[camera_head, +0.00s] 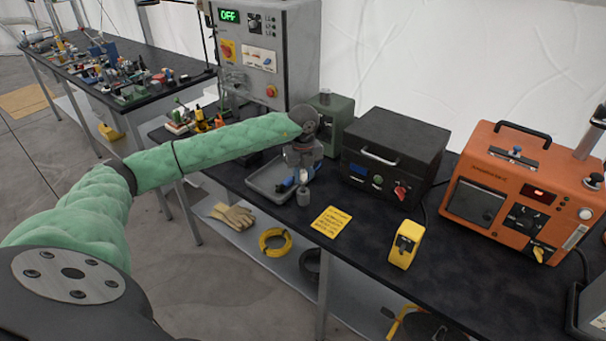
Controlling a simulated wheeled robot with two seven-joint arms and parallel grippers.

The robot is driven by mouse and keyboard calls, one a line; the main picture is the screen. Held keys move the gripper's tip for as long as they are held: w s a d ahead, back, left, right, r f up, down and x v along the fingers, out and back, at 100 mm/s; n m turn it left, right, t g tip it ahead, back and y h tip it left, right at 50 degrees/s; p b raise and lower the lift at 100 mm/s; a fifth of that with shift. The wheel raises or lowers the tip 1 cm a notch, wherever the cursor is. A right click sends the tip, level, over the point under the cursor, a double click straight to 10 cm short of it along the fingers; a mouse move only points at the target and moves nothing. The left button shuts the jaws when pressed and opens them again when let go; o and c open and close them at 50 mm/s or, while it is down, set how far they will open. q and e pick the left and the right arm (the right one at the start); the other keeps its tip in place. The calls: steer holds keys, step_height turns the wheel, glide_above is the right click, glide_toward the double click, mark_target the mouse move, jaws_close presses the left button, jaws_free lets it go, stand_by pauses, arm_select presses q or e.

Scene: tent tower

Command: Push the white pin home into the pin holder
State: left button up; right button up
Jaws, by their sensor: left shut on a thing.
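My left gripper (303,172) hangs down over the black table near its front edge, fingers pointing down. It is shut on a small white thing, which looks like the white pin (303,176), mostly hidden by the fingers. Just below it stands a small grey cylinder (304,196), which looks like the pin holder. The pin's lower end is too small to tell whether it is inside the holder or just above it. My right gripper is not in view.
A grey tray (262,184) with blue-handled things lies left of the gripper. A black box (394,150), an orange machine (520,190), a yellow card (331,222) and a yellow device (405,244) are to the right. A green box (335,118) stands behind.

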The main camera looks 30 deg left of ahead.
mark_target(303, 182)
arm_select(q)
steer(key=shift+f+b, duration=1.25)
steer(key=shift+f, duration=0.7)
steer(key=o, duration=1)
steer(key=shift+o, duration=0.2)
steer(key=shift+r+b, duration=0.3)
steer(key=shift+r, duration=0.3)
step_height(303, 182, up, 5)
steer(key=shift+f+b, duration=0.1)
steer(key=shift+b, duration=0.7)
steer(key=shift+r, duration=0.95)
